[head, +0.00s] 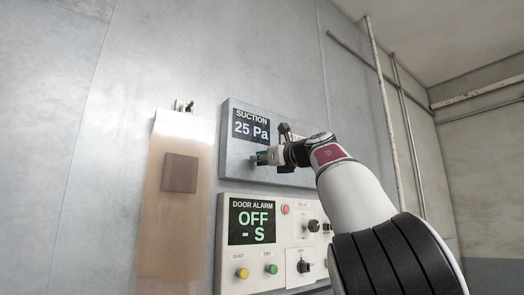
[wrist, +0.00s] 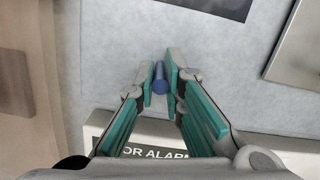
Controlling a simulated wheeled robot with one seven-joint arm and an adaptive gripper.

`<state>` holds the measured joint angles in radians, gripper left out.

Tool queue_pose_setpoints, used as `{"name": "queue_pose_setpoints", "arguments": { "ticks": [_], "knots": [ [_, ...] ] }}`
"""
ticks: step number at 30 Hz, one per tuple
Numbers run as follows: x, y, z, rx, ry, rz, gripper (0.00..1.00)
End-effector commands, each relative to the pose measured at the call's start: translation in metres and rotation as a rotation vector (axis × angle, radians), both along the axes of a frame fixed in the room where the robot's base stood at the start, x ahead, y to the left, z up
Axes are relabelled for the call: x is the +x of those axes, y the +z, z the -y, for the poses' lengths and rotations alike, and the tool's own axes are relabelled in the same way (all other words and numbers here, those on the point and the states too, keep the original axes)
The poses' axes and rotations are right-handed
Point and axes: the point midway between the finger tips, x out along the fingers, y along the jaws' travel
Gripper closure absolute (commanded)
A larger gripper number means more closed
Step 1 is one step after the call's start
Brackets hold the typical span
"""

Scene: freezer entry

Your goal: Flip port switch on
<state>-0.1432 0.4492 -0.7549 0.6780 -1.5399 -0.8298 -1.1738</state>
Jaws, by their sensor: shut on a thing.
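The upper grey panel (head: 233,170) has a dark display (head: 251,126) reading "SUCTION 25 Pa". My gripper (head: 262,157) is at this panel, below the display, and my wrist covers part of its right side. In the wrist view a small blue lever (wrist: 159,78) stands out from the panel's grey face (wrist: 110,60). The green-padded fingers of my gripper (wrist: 160,82) are shut on it, one on each side. No label for the lever can be read, and the head view hides the lever behind the fingers.
A lower panel (head: 285,210) reads "DOOR ALARM OFF - S", with a red button (head: 285,209), a yellow button (head: 242,273), a green button (head: 271,269) and dark knobs (head: 313,226). A tan board (head: 175,225) hangs at left. Pipes (head: 385,100) run up the right.

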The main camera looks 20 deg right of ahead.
Motion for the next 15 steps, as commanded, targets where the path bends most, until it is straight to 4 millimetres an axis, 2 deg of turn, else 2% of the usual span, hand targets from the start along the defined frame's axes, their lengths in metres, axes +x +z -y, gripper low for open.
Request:
{"name": "queue_pose_setpoints", "arguments": {
  "ticks": [1, 4, 15],
  "knots": [
    [-0.003, 0.0085, 0.002, -0.004, -0.004, 0.006, 1.0],
    [-0.0026, 0.0109, 0.0033, -0.013, -0.005, -0.015, 1.0],
    [-0.0037, 0.0085, 0.0016, -0.039, -0.013, -0.086, 1.0]
  ]
}}
